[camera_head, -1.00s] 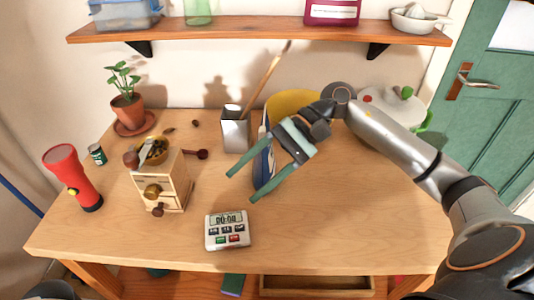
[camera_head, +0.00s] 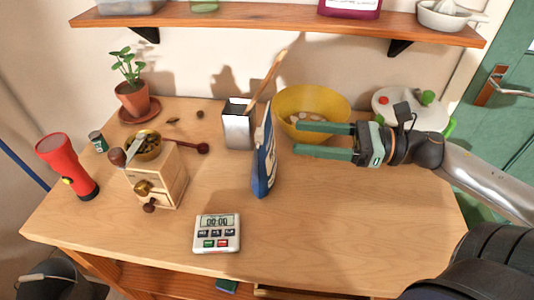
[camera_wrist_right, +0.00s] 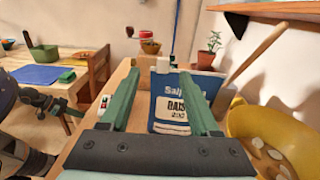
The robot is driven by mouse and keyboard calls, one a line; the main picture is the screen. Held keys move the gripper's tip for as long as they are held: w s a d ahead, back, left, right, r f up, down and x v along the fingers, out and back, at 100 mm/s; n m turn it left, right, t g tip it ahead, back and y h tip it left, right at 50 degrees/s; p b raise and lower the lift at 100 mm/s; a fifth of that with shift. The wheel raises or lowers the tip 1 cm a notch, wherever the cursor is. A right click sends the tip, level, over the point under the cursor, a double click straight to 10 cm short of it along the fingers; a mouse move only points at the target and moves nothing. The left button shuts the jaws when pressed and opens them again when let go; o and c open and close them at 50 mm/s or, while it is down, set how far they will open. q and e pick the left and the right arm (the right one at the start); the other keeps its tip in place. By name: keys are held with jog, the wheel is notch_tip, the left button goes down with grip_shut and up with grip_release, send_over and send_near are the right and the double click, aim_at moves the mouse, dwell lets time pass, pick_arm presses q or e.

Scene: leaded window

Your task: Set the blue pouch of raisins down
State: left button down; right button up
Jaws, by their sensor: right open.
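The blue pouch of raisins (camera_head: 264,160) stands upright on the wooden table, edge-on to the head camera, in front of the metal holder. In the right wrist view the pouch (camera_wrist_right: 176,108) shows its printed front beyond the fingers. My right gripper (camera_head: 305,140) is open and empty. It is to the right of the pouch, with its fingers pointing at it and a gap between. In the right wrist view the open fingers (camera_wrist_right: 163,100) frame part of the pouch.
A yellow bowl (camera_head: 330,100) stands just behind my right gripper. A metal holder (camera_head: 238,128) with a wooden utensil is behind the pouch. A timer (camera_head: 217,234) lies in front, and a coffee grinder (camera_head: 160,177) is at left. The table's front right is clear.

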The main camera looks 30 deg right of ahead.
aim_at(263, 132)
jog(key=b+x, duration=0.1)
jog(key=x, duration=0.4)
jog(key=shift+b+x, duration=0.85)
jog(key=shift+x, duration=1.1)
jog(key=shift+w+a+p, duration=0.3)
jog(key=shift+w+a, duration=0.1)
jog(key=shift+w, duration=0.25)
jog(key=shift+p+x, duration=0.6)
jog(key=shift+x, duration=0.45)
jog(key=shift+f, duration=0.2)
grip_shut()
